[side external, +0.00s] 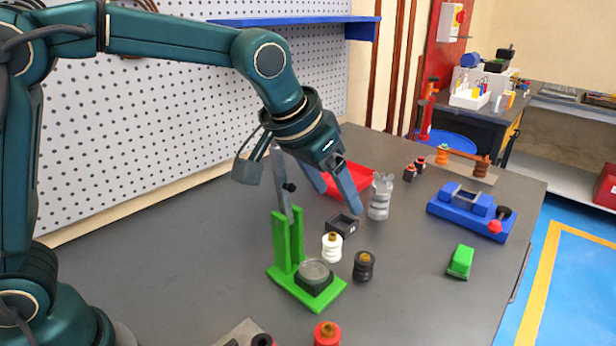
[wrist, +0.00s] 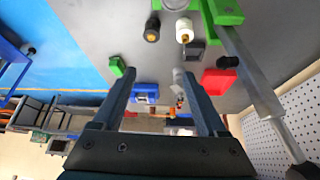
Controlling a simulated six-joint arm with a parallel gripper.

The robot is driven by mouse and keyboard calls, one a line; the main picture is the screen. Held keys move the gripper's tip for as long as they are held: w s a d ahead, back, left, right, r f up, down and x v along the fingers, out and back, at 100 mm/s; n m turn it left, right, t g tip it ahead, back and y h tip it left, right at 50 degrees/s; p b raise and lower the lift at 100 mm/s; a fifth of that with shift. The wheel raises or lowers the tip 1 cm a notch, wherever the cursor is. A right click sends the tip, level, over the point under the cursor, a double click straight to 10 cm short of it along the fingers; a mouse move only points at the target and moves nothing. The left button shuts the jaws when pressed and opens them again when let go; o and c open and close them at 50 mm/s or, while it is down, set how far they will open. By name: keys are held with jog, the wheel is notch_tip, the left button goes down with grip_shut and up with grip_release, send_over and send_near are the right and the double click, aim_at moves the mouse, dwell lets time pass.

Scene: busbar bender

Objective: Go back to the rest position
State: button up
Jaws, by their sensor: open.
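My gripper (side external: 340,198) is open and empty, tilted down in the air above the grey worktable. In the side external view it overlaps the red tray and is near the top of the green stand's grey lever. In the wrist view the two fingers of my gripper (wrist: 168,78) are spread well apart with nothing held between them. The green stand (side external: 282,245) stands upright on the table with its grey lever (side external: 281,185) raised; the lever (wrist: 250,75) also runs along the right of the wrist view.
Around the stand are a white insulator (side external: 331,247), a black insulator (side external: 363,266), a small black box (side external: 342,224), a red tray (side external: 350,178) and a grey cylindrical part (side external: 380,198). A blue fixture (side external: 460,208) and a green block (side external: 460,262) lie to the right. A pegboard (side external: 150,130) stands behind.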

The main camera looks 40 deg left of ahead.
jog(key=s+a+r+t, duration=0.1)
jog(key=s+a+r, duration=0.2)
jog(key=s+a, duration=0.3)
jog(key=s+a+f+n+g, duration=0.1)
jog(key=s+f, duration=0.3)
jog(key=s, duration=0.9)
jog(key=shift+s+a+f+y, duration=0.15)
jog(key=shift+a+f+y, duration=0.05)
jog(key=shift+a+y, duration=0.2)
